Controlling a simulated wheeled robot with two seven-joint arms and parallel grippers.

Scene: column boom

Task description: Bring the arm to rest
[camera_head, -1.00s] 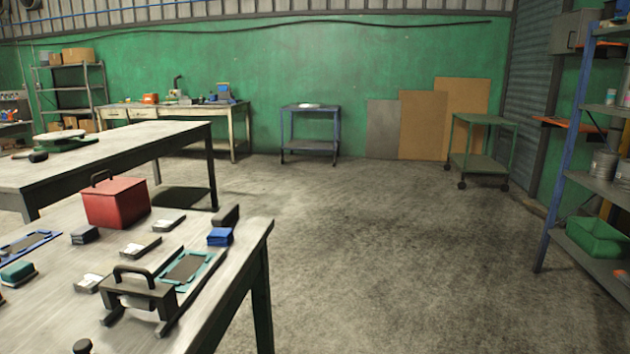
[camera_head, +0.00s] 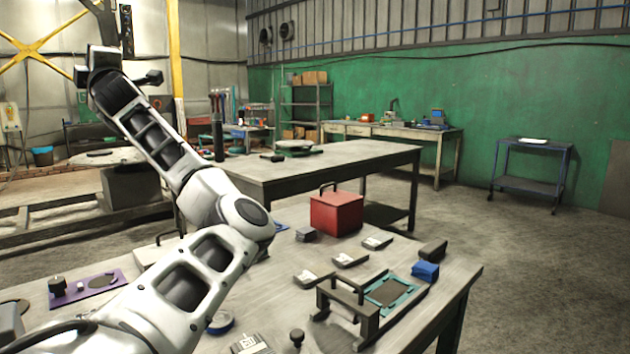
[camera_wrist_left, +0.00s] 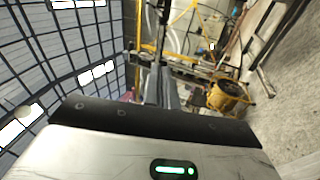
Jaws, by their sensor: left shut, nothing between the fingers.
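My white and grey left arm (camera_head: 205,225) comes in from the lower left in the head view. It is bent at the elbow above the near workbench, and its forearm points up and to the left. My left gripper (camera_wrist_left: 160,82) is raised well above the bench, at the top left of the head view, where its dark fingers are hard to make out. In the left wrist view the fingers are together, with nothing between them. My right arm and right gripper are not in view.
The near workbench (camera_head: 455,285) bears a red box (camera_head: 336,212), a handled frame (camera_head: 348,306), a blue block (camera_head: 425,271) and a purple mat (camera_head: 112,284). A second workbench (camera_head: 330,158) stands behind. Open floor lies to the right. A yellow drum (camera_wrist_left: 228,97) shows in the wrist view.

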